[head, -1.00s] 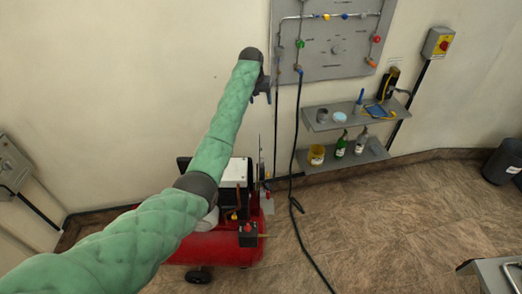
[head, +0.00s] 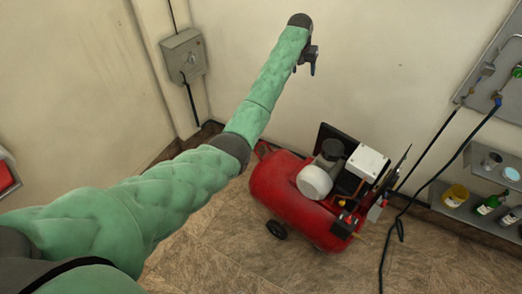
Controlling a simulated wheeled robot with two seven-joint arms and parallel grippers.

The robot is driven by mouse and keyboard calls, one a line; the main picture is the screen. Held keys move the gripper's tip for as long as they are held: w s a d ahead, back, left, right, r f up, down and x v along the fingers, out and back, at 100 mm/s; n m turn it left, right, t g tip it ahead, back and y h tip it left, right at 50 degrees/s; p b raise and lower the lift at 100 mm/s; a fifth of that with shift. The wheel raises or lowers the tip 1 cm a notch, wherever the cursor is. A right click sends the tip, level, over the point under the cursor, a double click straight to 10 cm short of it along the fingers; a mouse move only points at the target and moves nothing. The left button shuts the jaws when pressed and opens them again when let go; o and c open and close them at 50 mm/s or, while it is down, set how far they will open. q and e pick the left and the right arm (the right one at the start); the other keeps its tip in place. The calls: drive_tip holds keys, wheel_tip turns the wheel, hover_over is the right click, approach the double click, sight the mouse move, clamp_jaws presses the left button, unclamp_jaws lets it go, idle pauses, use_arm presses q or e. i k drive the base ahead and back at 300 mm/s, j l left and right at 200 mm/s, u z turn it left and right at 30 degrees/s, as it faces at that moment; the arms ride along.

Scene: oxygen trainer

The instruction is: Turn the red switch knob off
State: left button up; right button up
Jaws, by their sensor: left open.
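My left gripper (head: 307,66) is at the end of the green-sleeved arm, at the upper middle of the head view. Its small dark fingers are open and appear empty, in front of the bare wall. No red switch knob can be made out now. A red panel in a grey frame (head: 6,176) is cut off by the left edge, and I cannot tell whether it carries a knob. A grey wall box (head: 183,52) with a cable below it is left of the gripper. My right gripper is not in view.
A red air compressor (head: 280,190) stands on the floor below the gripper. Shelves (head: 462,208) with bottles and a grey pipe panel (head: 507,75) are at the right. A dark hose hangs to the floor beside the compressor. The wall around the gripper is bare.

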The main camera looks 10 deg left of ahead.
sight(347, 220)
drive_tip(key=z, duration=0.85)
